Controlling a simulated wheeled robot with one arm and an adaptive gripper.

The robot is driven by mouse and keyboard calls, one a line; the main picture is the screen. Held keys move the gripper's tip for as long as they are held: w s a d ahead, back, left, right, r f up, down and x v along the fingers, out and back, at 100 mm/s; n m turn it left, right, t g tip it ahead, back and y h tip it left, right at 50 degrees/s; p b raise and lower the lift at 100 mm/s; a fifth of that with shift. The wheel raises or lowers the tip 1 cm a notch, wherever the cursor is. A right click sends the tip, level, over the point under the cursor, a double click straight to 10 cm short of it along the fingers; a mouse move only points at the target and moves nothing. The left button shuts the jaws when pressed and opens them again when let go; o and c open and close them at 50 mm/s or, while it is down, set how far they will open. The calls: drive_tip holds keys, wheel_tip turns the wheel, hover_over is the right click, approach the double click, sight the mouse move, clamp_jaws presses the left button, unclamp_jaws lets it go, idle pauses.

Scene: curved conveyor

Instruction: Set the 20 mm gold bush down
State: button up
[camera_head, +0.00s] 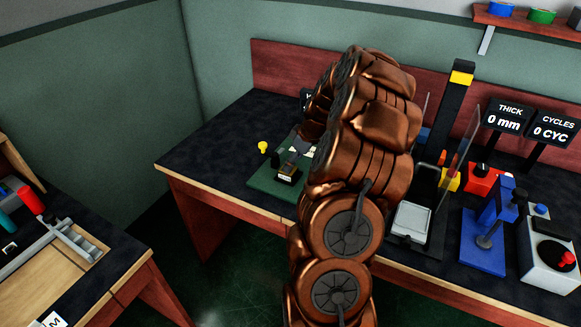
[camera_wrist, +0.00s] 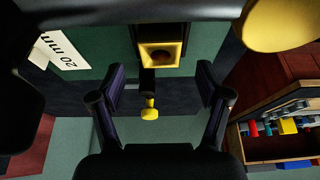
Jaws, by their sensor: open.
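My gripper (camera_wrist: 160,85) is open in the wrist view, with its two dark fingers apart and nothing held between the tips. A smooth gold rounded thing (camera_wrist: 282,22) fills the top right corner, cut off by the frame; I cannot tell whether it is the 20 mm gold bush. A yellow square-rimmed socket (camera_wrist: 174,49) with a dark hole shows beyond the fingertips, and a yellow knob (camera_wrist: 150,109) appears between the fingers. A white "20 mm" label (camera_wrist: 66,52) lies at upper left. In the head view, my arm hides part of the green base (camera_head: 262,180).
The dark worktop (camera_head: 215,140) is clear left of the green base. A clear upright panel (camera_head: 462,140), a blue stand (camera_head: 485,245) and a white box with a black knob (camera_head: 548,255) stand to the right. Another table with a tray (camera_head: 50,265) is at left.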

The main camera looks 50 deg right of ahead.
drive_tip(key=a+b+v, duration=0.1)
drive_tip(key=v, duration=0.7)
drive_tip(key=s+a+r+g+y, duration=0.1)
drive_tip(key=a+r, duration=0.1)
drive_tip(key=a, duration=1)
drive_tip(key=s+a+r+g, duration=0.2)
drive_tip(key=a, duration=1.1)
drive_tip(key=s+a+f+m+g+h, duration=0.1)
drive_tip(key=s+a, duration=0.5)
drive_tip(key=s, duration=0.5)
drive_tip(key=s+a+f+m+g+h, duration=0.1)
drive_tip(key=s+a+m+g, duration=0.1)
drive_tip(key=s+a, duration=0.4)
drive_tip(key=shift+s+a+f, duration=0.2)
drive_tip(key=shift+s+a, duration=0.15)
drive_tip(key=shift+s, duration=2.45)
